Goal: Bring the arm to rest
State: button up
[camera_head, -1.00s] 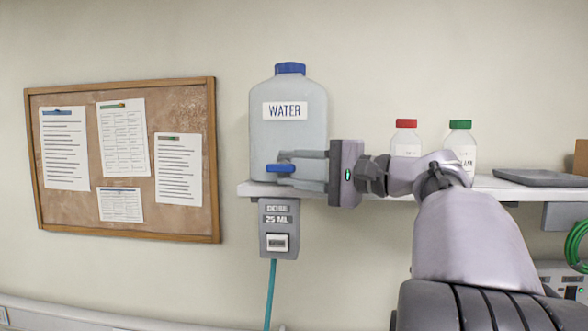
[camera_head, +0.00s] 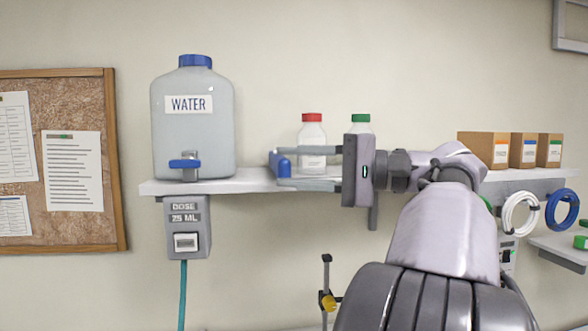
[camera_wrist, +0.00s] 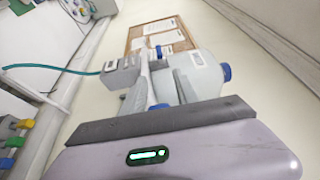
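My gripper (camera_head: 281,165) reaches leftward in the head view, in front of the wall shelf. Its two fingers stand apart, one above the other. Blue shows at the fingertips, and I take it for part of the fingers; no object is clearly held. The fingertips are to the right of the water container (camera_head: 193,125) in the picture and apart from it. In the wrist view the spread fingers (camera_wrist: 160,80) point toward the water container (camera_wrist: 205,75), which appears tipped sideways there. My arm is still extended forward and bent at the wrist.
The shelf (camera_head: 245,181) carries a red-capped bottle (camera_head: 312,140) and a green-capped bottle (camera_head: 360,124) behind my gripper. A dose box (camera_head: 187,227) hangs below the container. Boxes (camera_head: 488,149) and hose coils (camera_head: 520,213) are at right. A stand (camera_head: 327,290) is below.

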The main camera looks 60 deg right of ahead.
dwell(0.3)
jog(key=w+a+f+n+g+b, duration=0.1)
jog(key=w+a+f+g+b, duration=0.25)
jog(key=w+a+f, duration=0.45)
jog(key=w+a+f+n+g+b, duration=0.15)
jog(key=w+a+f+g, duration=0.3)
jog(key=a+f, duration=0.6)
jog(key=s+a+f+n+g+h+b, duration=0.1)
jog(key=s+a+f+n+b, duration=0.1)
jog(key=a+f, duration=0.4)
jog(key=s+a+f+n+g+h+b, duration=0.1)
jog(key=s+a+f+n+b, duration=0.2)
jog(key=f, duration=1.2)
jog(key=s+a+f+n+g+h+b, duration=0.1)
jog(key=s+a+f+n+b, duration=0.1)
jog(key=s+a+f+b, duration=0.2)
jog(key=s+a+f, duration=0.3)
jog(key=a+f, duration=0.2)
jog(key=f, duration=0.2)
jog(key=shift+s+a+f+g+h, duration=0.15)
jog(key=shift+a+f+g+h, duration=0.1)
jog(key=shift+f+g+h, duration=0.1)
jog(key=shift+n, duration=0.25)
